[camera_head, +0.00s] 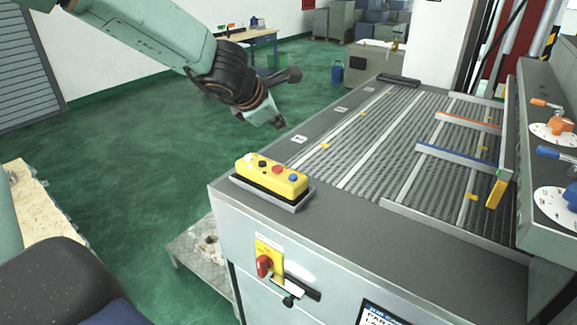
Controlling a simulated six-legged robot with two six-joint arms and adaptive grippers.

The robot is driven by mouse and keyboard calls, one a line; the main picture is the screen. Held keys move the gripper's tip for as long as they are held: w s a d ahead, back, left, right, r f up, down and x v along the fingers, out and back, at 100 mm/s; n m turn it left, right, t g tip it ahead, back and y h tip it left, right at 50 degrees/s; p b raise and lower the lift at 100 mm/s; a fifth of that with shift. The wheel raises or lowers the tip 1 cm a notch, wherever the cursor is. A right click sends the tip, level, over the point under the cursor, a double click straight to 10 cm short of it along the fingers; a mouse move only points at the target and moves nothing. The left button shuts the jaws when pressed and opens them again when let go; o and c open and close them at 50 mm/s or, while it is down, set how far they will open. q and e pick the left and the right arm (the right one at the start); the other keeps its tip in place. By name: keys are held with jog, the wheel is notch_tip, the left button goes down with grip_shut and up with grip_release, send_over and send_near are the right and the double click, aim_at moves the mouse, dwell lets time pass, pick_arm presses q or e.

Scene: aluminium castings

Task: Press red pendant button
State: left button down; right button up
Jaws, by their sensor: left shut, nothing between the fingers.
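A yellow pendant (270,182) with a row of coloured buttons sits in a grey holder on the near left corner of the grey machine top. Its red button (277,169) is between a dark button and the blue button (293,177). My left gripper (279,123) comes in from the upper left, shut and empty. In the picture its tips are above the pendant, and it does not touch the pendant. My right gripper is not in view.
The machine (225,198) has a mesh bed with metal rails (455,158). A red rotary switch (264,265) is on its front. Orange and blue handles stand at the right. Green floor lies open at the left.

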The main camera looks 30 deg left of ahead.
aim_at(275, 169)
pick_arm(q)
jog(key=f+b, duration=0.2)
jog(key=f, duration=0.1)
jog(key=f+b, duration=0.2)
jog(key=b, duration=0.1)
jog(key=f+b, duration=0.3)
jog(key=shift+s+a+f, duration=0.2)
jog(key=shift+a+f, duration=0.1)
jog(key=shift+f, duration=0.05)
jog(key=shift+f+b, duration=0.2)
jog(key=shift+b, duration=0.2)
jog(key=shift+a, duration=0.4)
jog(key=shift+d, duration=0.35)
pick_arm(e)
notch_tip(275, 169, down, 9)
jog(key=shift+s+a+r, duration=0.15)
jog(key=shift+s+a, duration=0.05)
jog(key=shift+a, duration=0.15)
pick_arm(q)
jog(key=shift+a, duration=0.25)
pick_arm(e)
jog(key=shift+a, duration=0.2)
pick_arm(q)
jog(key=shift+d, duration=0.2)
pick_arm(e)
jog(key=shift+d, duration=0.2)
